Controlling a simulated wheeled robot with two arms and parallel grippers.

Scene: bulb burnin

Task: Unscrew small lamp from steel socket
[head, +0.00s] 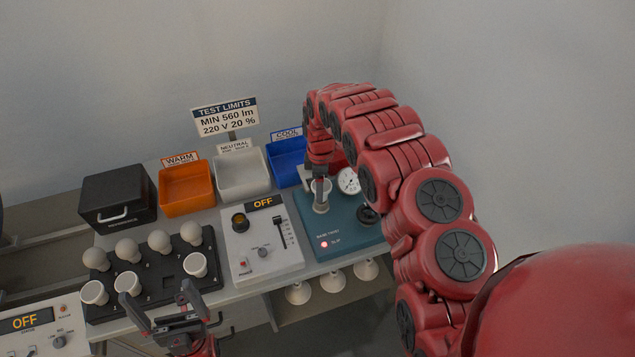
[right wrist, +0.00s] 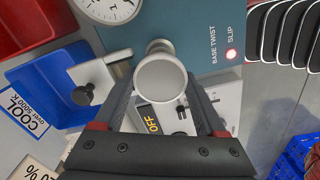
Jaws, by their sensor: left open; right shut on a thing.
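The small lamp (right wrist: 160,80) shows a pale round face between the fingers of my right gripper (right wrist: 160,98) in the right wrist view. My right gripper is shut on it. In the head view the lamp (head: 320,187) is upright over the steel socket (head: 321,207) on the teal base twist tester (head: 345,243), partly hidden by the gripper. I cannot tell whether its base is still in the socket. A red light by the word SLIP (right wrist: 231,53) is lit. My left gripper (head: 160,302) is open and empty in front of the black lamp tray (head: 155,283).
Orange (head: 187,205), white (head: 243,192) and blue (head: 284,174) bins stand along the back. A black box (head: 117,197) is at left. A white panel reading OFF (head: 262,262) stands between tray and tester. A gauge (head: 348,181) is close beside the right gripper.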

